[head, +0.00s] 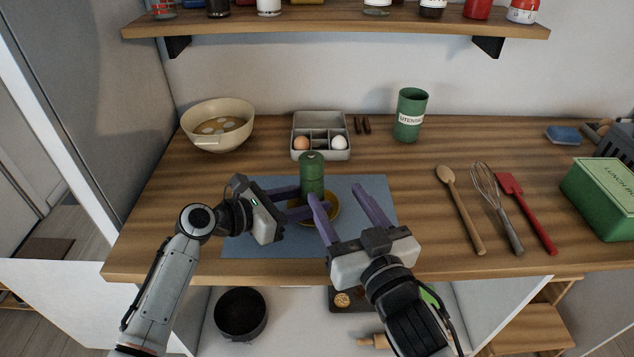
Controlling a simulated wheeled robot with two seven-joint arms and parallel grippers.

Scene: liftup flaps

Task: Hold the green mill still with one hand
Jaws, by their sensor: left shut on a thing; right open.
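The green mill (312,174) stands upright on the blue mat (361,235), at or in a small yellow-brown dish (331,212); its base is partly hidden by my fingers. My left gripper (303,200) comes in from the left and is shut on the mill's lower body. My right gripper (338,199) is open in front and to the right of the mill, with its two purple fingers pointing away from me. Its left finger is close to the mill in the picture; I cannot tell if they touch.
Behind stand a bowl (218,109), an egg tray (301,119) and a green utensil pot (410,114). On the right lie a wooden spoon (461,211), a whisk (497,207), a red spatula (526,212) and a green lunch box (607,192). A shelf (335,23) hangs above.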

